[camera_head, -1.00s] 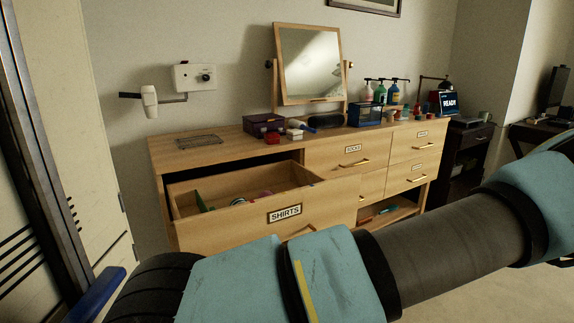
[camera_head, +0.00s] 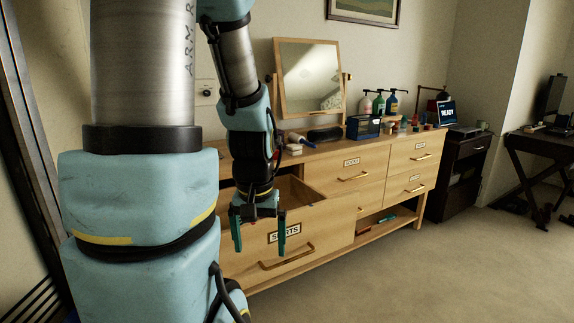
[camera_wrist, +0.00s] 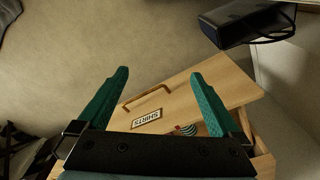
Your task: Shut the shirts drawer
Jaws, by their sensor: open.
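The shirts drawer (camera_head: 318,262) is pulled out from the left part of the wooden dresser (camera_head: 376,150). Its front bears a SHIRTS label (camera_head: 284,233) and a brass handle (camera_head: 287,259). In the wrist view the drawer front (camera_wrist: 228,88), its label (camera_wrist: 147,118) and its handle (camera_wrist: 147,95) show beyond my fingers, with a striped item inside. My gripper (camera_head: 260,246) is open and empty, with green fingers pointing down in front of the drawer front in the head view. One finger overlaps part of the label. I cannot tell whether it touches. My arm hides the drawer's left side.
A mirror (camera_head: 309,77), pump bottles (camera_head: 379,104) and small items stand on the dresser top. The other drawers look shut. A dark cabinet (camera_head: 462,178) and desk (camera_head: 540,150) stand to the right. The carpet (camera_head: 420,265) in front is clear.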

